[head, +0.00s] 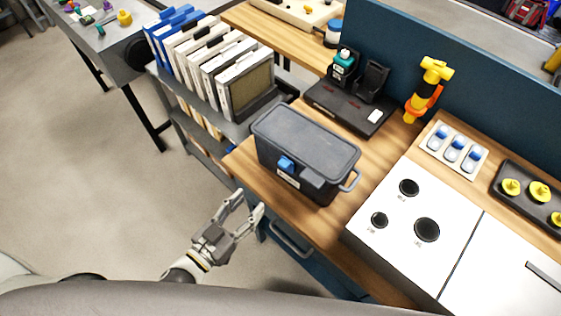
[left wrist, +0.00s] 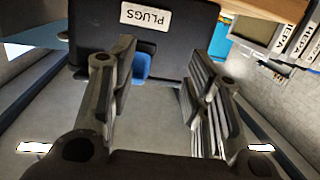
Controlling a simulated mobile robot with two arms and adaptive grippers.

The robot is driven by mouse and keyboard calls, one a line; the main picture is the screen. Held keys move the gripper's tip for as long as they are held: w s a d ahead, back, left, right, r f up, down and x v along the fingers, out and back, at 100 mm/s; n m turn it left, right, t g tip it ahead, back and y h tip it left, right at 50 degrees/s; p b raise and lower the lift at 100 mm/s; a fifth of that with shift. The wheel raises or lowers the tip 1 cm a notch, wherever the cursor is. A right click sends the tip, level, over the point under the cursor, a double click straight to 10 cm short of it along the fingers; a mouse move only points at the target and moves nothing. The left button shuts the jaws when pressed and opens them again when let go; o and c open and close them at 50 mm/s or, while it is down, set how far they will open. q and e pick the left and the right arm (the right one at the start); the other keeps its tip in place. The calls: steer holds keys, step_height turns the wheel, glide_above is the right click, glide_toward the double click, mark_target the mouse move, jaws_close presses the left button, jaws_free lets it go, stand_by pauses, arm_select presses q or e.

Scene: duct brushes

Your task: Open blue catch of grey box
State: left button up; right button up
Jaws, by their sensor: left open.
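The grey box (head: 305,145) with its lid shut stands on the wooden worktop near the front edge. Its blue catch (head: 286,164) is on the front face, above a white label. In the left wrist view the blue catch (left wrist: 142,66) shows partly behind one finger, beside the label reading PLUGS (left wrist: 146,16) upside down. My left gripper (head: 249,208) is open and empty, below and in front of the box, apart from it. It also shows in the left wrist view (left wrist: 160,75) with its fingers spread. My right gripper is not in view.
A rack of white and blue filters (head: 215,60) stands left of the box. A black charger dock (head: 350,105) and a yellow tool (head: 424,90) are behind it. A white panel with round black holes (head: 415,215) is at right. A drawer handle (head: 292,243) sits below the worktop edge.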

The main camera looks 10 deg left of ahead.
arm_select(q)
steer(key=h, duration=0.1)
glide_toward(285, 167)
step_height(285, 167, down, 2)
steer(key=a, duration=0.2)
steer(key=p+x, duration=0.3)
steer(key=x, duration=0.7)
steer(key=shift+d+r+m+h+p, duration=0.3)
steer(key=shift+d+r+m+h, duration=0.05)
steer(key=shift+r+m+h, duration=0.05)
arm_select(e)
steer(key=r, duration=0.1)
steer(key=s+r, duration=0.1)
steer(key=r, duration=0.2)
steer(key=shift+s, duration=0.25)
arm_select(q)
steer(key=shift+s, duration=0.1)
steer(key=shift+c, duration=0.6)
jaws_close()
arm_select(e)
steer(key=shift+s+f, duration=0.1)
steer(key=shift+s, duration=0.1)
